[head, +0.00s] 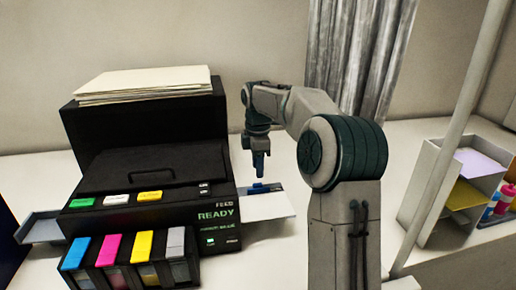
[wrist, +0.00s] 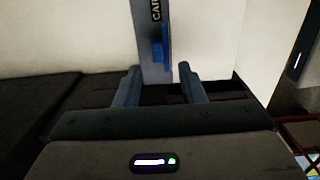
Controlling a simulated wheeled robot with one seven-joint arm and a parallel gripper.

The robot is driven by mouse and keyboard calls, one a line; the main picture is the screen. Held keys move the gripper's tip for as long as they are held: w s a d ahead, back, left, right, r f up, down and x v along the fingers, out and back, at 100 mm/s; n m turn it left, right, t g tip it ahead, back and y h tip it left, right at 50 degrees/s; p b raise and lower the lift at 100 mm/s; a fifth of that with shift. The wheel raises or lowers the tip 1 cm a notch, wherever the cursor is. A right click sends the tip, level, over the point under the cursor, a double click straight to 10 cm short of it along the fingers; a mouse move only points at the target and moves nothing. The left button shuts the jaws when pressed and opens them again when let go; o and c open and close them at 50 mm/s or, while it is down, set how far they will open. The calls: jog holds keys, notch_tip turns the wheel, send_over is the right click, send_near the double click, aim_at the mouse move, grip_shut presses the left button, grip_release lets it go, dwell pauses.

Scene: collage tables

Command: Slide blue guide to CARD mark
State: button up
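The blue guide (head: 258,188) sits on the feed tray (head: 270,207) at the right side of the black printer. In the wrist view the blue guide (wrist: 158,50) stands on a grey strip (wrist: 150,72) that bears the dark letters "CAR", with the rest of the word cut off at the top edge. My gripper (head: 261,172) hangs just above the guide in the head view. In the wrist view its two fingers (wrist: 158,72) are spread apart, with the guide ahead of the gap between them. I see no contact with the guide.
The black printer (head: 150,180) shows "READY" and carries a paper stack (head: 145,82) on top. Ink cartridges (head: 125,258) stand at its front. Another tray (head: 38,228) juts out at left. A shelf unit (head: 455,195) stands at right, behind a pale post.

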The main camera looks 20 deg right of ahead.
aim_at(258, 185)
notch_tip(258, 185, up, 7)
jog(key=shift+r, duration=0.2)
dwell(0.3)
jog(key=s+a+m+t+h, duration=0.1)
jog(key=s+a+m, duration=0.15)
jog(key=s, duration=0.45)
jog(key=s+a+m, duration=0.2)
jog(key=s+m, duration=0.2)
jog(key=s, duration=0.2)
jog(key=s+f+m+t, duration=0.1)
jog(key=s+f+m, duration=0.4)
jog(key=s, duration=0.4)
jog(key=s+f+m+t+y, duration=0.1)
jog(key=s+f+m, duration=0.4)
jog(key=s, duration=0.5)
jog(key=shift+a+f+t, duration=0.15)
jog(key=shift+f+t, duration=0.1)
jog(key=shift+t, duration=0.15)
jog(key=shift+m, duration=0.25)
